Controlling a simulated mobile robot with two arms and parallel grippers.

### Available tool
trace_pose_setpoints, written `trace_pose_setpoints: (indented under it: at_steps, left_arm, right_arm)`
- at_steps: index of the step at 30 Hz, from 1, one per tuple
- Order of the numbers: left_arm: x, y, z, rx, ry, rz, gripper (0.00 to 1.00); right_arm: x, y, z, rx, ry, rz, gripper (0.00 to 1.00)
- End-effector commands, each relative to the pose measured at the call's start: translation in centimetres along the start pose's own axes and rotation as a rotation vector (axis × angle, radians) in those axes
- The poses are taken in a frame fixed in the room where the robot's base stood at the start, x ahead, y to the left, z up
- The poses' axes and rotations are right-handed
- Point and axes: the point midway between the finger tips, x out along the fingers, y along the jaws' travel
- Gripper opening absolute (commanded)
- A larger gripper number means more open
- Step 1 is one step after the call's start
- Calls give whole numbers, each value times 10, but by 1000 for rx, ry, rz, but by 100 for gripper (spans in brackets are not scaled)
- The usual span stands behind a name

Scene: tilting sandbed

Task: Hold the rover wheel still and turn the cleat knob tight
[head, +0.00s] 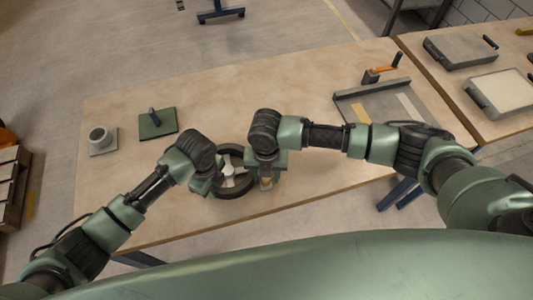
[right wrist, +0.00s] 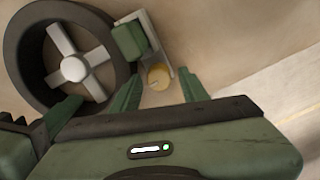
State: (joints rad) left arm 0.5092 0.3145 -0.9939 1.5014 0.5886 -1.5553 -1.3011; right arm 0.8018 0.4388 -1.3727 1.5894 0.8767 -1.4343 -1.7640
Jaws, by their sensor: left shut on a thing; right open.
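The rover wheel (head: 248,156) has a black rim and pale spokes; it lies near the table's front edge, between my two grippers. In the right wrist view the wheel (right wrist: 75,68) is at upper left. My left gripper (head: 216,186) is shut on the wheel's left rim; its fingertips are mostly hidden. The cleat knob (right wrist: 158,76) is a small brass-coloured disc beside the wheel, next to a green block (right wrist: 128,42) on a pale plate. My right gripper (right wrist: 160,88) is open, with one finger on each side of the knob, which it does not grip.
A green plate (head: 166,128) with a handle and a grey block with a round cup (head: 101,140) stand at the left. A grey tray (head: 370,88) with an orange-handled part is at the right. Another table at far right carries two trays.

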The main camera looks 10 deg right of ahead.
Motion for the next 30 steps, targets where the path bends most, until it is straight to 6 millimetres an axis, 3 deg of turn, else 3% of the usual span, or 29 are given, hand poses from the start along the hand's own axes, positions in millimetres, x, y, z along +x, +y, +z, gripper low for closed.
trace_pose_setpoints:
  at_steps: [14,30]
  left_arm:
    - [-1,-2,-2,0,5,-7,0]
    - [-1,-2,0,-2,2,-5,0]
  right_arm:
    - [0,0,-1,-680,2,5,50]
    - [-100,-1,0,-703,0,3,50]
